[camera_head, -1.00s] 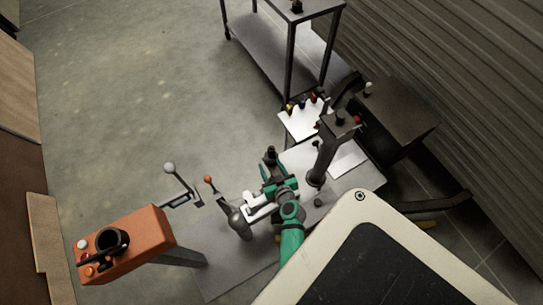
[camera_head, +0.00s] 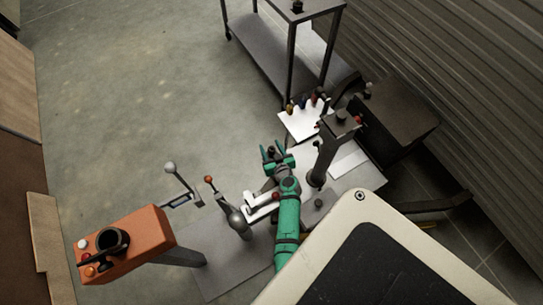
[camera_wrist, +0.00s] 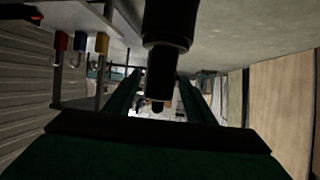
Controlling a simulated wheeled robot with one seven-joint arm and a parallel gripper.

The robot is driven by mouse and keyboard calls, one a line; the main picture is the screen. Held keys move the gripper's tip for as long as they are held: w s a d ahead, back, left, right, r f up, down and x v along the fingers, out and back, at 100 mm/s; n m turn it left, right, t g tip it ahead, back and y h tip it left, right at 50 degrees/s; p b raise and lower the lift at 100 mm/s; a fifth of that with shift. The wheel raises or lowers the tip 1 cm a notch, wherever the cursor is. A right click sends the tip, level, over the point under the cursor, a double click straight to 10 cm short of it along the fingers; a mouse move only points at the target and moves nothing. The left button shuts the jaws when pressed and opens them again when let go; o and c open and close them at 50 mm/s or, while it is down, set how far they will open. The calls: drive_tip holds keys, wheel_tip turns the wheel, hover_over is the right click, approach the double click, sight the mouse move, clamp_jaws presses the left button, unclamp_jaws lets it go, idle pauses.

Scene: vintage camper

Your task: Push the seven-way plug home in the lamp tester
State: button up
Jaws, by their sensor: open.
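My gripper (camera_head: 273,148) is green and open in the head view, at the far end of my arm. A small dark piece, which may be the plug, shows between or just by its fingers. In the wrist view a black stepped cylinder (camera_wrist: 168,28) comes down from the top edge, in line with the gap between my open fingers (camera_wrist: 160,100). I cannot tell whether it touches them. A white panel (camera_head: 300,128) with several coloured knobs or lamps, possibly the lamp tester, lies beyond my gripper; it also shows in the wrist view (camera_wrist: 105,12).
An orange box (camera_head: 150,238) with a black ring stands at left. A silver ball hitch (camera_head: 238,222) is left of my arm, a dark post (camera_head: 325,155) close on its right. A grey trolley (camera_head: 265,45) stands behind. Open floor lies at upper left.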

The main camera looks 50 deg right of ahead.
drive_tip(key=shift+x, duration=1.2)
drive_tip(key=shift+s+d, duration=0.1)
drive_tip(key=c, duration=1.2)
drive_tip(key=shift+r, duration=0.1)
